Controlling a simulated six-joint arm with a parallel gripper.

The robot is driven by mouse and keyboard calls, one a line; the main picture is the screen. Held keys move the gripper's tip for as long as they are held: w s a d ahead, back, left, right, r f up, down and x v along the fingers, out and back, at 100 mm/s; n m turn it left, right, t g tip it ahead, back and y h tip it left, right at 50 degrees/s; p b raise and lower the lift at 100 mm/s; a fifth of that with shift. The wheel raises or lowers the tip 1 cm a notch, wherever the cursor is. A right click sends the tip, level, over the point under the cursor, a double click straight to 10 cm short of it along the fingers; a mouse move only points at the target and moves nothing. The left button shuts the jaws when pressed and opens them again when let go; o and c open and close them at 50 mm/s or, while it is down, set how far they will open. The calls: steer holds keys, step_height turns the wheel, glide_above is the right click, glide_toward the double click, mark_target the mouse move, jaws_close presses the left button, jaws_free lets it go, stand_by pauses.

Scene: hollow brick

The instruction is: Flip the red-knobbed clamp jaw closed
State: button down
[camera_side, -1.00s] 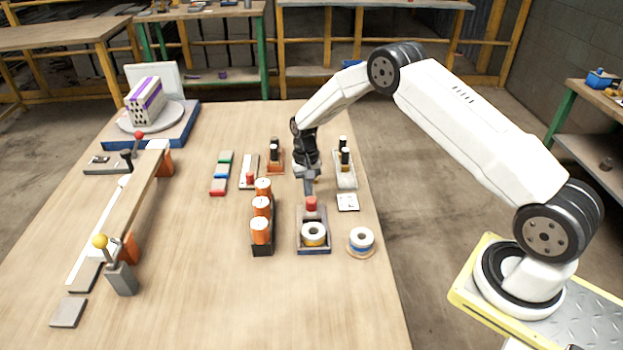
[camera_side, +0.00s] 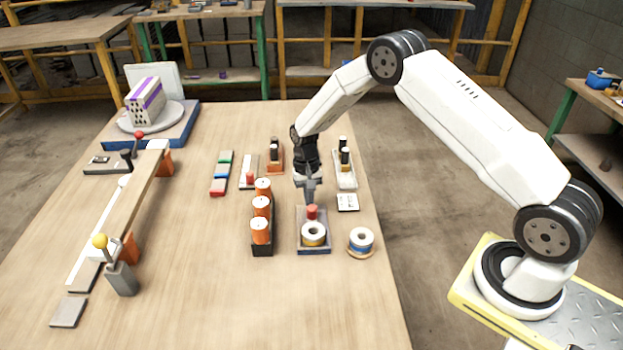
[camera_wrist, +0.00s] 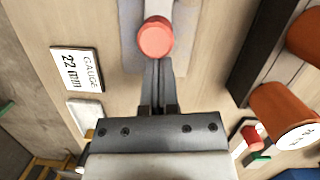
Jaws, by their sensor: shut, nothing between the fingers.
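A lever with a red knob (camera_side: 139,135) stands at the far end of the long clamp bar (camera_side: 138,205) on the left of the table. A yellow-knobbed lever (camera_side: 100,242) stands at its near end. Another red knob (camera_side: 311,211) sits on a dark-edged base (camera_side: 314,248) with a yellow-and-white roll. It also shows in the wrist view (camera_wrist: 155,37). My gripper (camera_side: 310,200) is shut and empty, pointing down beside this nearer red knob, far from the red-knobbed lever. In the wrist view the closed fingertips (camera_wrist: 157,62) lie just below the knob; contact cannot be told.
Orange spools (camera_side: 261,205) stand in a row left of my gripper. A gauge card (camera_side: 347,203), also in the wrist view (camera_wrist: 77,69), and a blue-and-white roll (camera_side: 361,240) lie to the right. A purple-striped hollow brick (camera_side: 146,102) rests on a turntable. The table between bar and spools is mostly clear.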

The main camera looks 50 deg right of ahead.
steer(key=shift+w, duration=0.1)
steer(key=shift+w+d, duration=0.6)
steer(key=shift+w, duration=0.2)
steer(key=shift+w+d, duration=0.55)
steer(key=shift+w, duration=0.25)
steer(key=v, duration=1)
steer(key=shift+s+a, duration=0.1)
steer(key=s+a+r+n+t, duration=0.1)
steer(key=s+a+r+n, duration=0.1)
steer(key=s, duration=0.6)
steer(key=s+a+r+n+t+h, duration=0.1)
steer(key=s+a+r+n+t, duration=0.1)
steer(key=s, duration=0.7)
steer(key=s+a+r+n+t, duration=0.2)
steer(key=s+a+r, duration=0.1)
steer(key=s, duration=0.6)
steer(key=shift+a+r+n+h, duration=0.2)
steer(key=shift+a+n+h, duration=0.15)
steer(key=shift+a, duration=0.5)
